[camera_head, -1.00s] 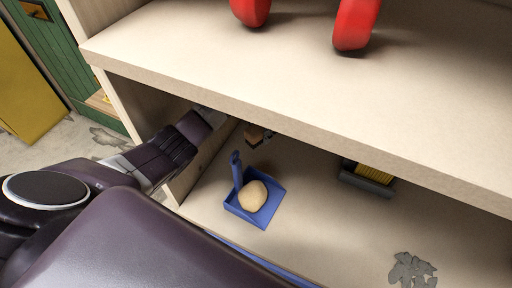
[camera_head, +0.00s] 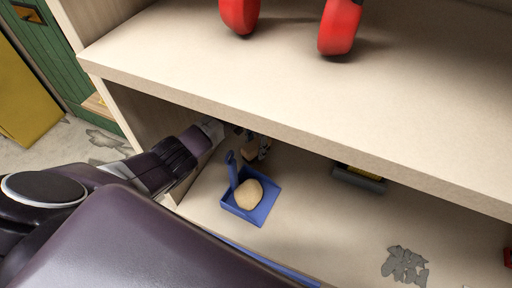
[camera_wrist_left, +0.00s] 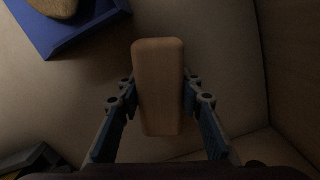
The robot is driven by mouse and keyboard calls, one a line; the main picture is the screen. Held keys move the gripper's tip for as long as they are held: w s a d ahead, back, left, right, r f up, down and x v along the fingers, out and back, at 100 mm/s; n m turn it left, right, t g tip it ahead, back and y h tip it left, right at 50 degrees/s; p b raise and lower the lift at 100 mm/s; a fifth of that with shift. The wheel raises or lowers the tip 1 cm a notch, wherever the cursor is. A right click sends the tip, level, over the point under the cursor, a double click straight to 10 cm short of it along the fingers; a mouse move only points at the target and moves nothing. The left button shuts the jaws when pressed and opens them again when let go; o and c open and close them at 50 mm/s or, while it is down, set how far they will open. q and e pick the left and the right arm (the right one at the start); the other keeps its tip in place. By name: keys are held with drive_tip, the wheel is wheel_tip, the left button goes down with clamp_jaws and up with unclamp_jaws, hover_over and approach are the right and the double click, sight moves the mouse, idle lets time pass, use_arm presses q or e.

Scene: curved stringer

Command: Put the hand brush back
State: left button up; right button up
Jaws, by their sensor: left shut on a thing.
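The hand brush (camera_wrist_left: 158,85) shows as a wooden block between the fingers in the left wrist view. My left gripper (camera_wrist_left: 160,100) is shut on it, one finger at each side. In the head view, my left arm reaches under the upper shelf, and the brush (camera_head: 252,150) shows small at the gripper (camera_head: 243,136), just behind the blue dustpan (camera_head: 267,204). The dustpan lies on the lower shelf with its handle up and a tan, rounded lump (camera_head: 248,193) in it. Bristles are not clear. My right gripper is not in view.
The upper shelf (camera_head: 300,95) hangs over the work area, with red round objects (camera_head: 340,28) on it. A dark tray with something yellow (camera_head: 360,180) stands right on the lower shelf. A grey patch (camera_head: 405,265) lies nearer. Shelf between is clear.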

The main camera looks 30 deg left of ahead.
sight(257, 143)
use_arm(q)
drive_tip(key=o, duration=1.1)
drive_tip(key=shift+r, duration=0.15)
drive_tip(key=r+b, duration=0.1)
drive_tip(key=r, duration=0.5)
drive_tip(key=r+b, duration=0.1)
drive_tip(key=r, duration=0.4)
drive_tip(key=shift+w+d+r, duration=0.1)
drive_tip(key=shift+w+r, duration=0.1)
drive_tip(key=shift+r, duration=0.3)
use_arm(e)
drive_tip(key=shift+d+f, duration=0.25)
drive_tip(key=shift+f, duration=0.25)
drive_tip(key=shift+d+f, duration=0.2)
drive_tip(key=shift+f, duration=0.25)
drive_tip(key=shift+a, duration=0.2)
use_arm(q)
drive_tip(key=shift+s, duration=0.1)
